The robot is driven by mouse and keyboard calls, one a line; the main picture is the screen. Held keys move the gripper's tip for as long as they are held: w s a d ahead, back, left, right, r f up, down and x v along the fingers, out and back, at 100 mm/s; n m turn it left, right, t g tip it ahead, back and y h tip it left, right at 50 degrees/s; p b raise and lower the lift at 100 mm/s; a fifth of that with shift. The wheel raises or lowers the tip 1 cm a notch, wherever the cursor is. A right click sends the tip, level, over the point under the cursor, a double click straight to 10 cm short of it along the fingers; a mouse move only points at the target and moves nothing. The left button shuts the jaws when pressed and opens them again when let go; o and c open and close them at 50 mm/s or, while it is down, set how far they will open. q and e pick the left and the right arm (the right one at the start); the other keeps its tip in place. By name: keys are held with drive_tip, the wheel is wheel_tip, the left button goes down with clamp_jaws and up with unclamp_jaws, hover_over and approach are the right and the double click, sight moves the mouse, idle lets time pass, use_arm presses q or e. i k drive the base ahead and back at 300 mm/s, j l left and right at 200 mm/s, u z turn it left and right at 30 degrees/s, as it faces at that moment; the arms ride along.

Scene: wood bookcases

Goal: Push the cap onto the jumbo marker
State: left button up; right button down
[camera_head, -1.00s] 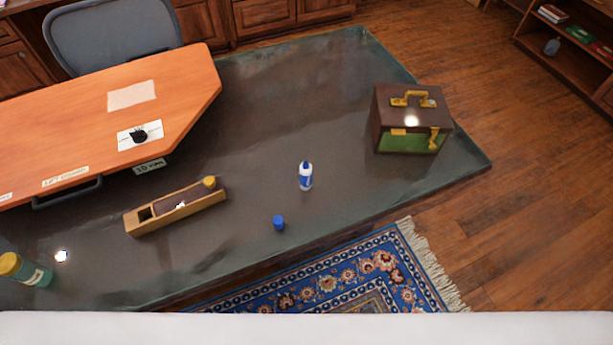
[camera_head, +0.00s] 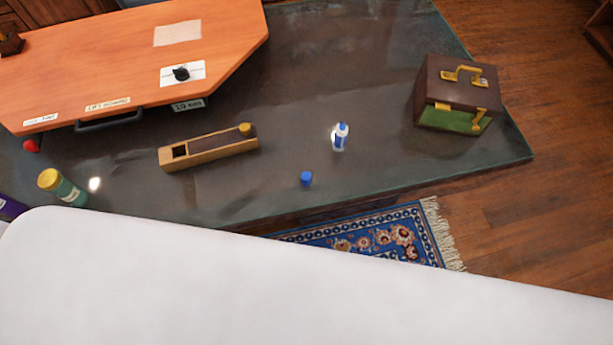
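The jumbo marker (camera_head: 340,138), white with a blue label and a blue tip, stands upright on the dark stone tabletop (camera_head: 300,80). A small blue cap (camera_head: 306,179) sits on the same tabletop, in front of the marker and a little to its left, apart from it and close to the front edge. Neither of my grippers shows in the head view. Nothing touches the marker or the cap.
A wooden box (camera_head: 208,150) lies left of the marker. A brown case (camera_head: 458,95) stands right. A green bottle with a yellow lid (camera_head: 62,187) stands far left. An orange board (camera_head: 120,60) covers the back left. A large white surface fills the front.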

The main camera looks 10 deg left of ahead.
sight(342, 129)
drive_tip(key=i+l+u, duration=0.1)
drive_tip(key=l+u, duration=0.2)
drive_tip(key=i+l+u, duration=0.1)
drive_tip(key=l+u, duration=0.15)
drive_tip(key=l, duration=0.2)
drive_tip(key=l+u, duration=0.3)
drive_tip(key=i+l, duration=0.05)
drive_tip(key=l, duration=0.05)
